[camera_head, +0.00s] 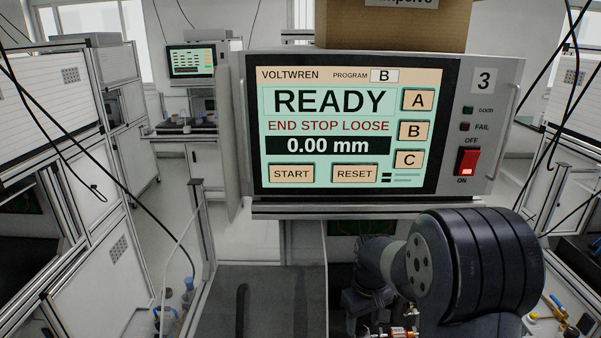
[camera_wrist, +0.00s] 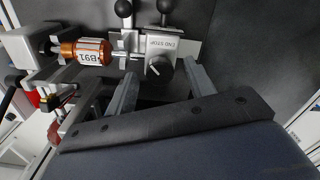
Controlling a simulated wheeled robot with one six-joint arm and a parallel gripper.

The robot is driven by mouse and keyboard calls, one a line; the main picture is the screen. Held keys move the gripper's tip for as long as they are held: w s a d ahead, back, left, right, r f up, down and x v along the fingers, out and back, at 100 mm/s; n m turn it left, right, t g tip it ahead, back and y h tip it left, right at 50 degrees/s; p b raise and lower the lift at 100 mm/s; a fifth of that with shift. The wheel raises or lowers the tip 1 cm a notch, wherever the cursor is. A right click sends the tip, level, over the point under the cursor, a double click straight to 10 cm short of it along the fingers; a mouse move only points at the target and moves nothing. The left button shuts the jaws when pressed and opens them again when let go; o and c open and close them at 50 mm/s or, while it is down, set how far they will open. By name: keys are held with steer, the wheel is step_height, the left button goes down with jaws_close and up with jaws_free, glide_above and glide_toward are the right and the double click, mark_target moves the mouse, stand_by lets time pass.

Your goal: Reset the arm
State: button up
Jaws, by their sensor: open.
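My gripper (camera_wrist: 158,72) is open in the wrist view, its two grey fingers spread apart with nothing seen between their tips. Just beyond the tips is a metal block labelled END STOP (camera_wrist: 163,46), with a round knob and small lever (camera_wrist: 160,66) on its near side. To its left lies a copper-coloured stator part (camera_wrist: 88,52) with a white label reading B91. In the head view my arm (camera_head: 450,262) is folded at the lower right, and it hides my gripper.
The tester screen (camera_head: 345,125) reads READY, END STOP LOOSE, 0.00 mm, program B. A red switch (camera_head: 467,161) is at its right. A cardboard box (camera_head: 390,25) sits on top. Dark bench surface (camera_wrist: 255,50) is clear at right.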

steer(key=m+p, duration=0.1)
steer(key=m, duration=0.4)
steer(key=shift+r+m, duration=0.1)
steer(key=shift+m, duration=0.2)
steer(key=m+p, duration=0.1)
steer(key=m, duration=0.4)
steer(key=shift+p, duration=0.4)
steer(key=shift+r+b, duration=0.4)
steer(key=shift+r, duration=1.65)
steer(key=shift+s+d, duration=0.1)
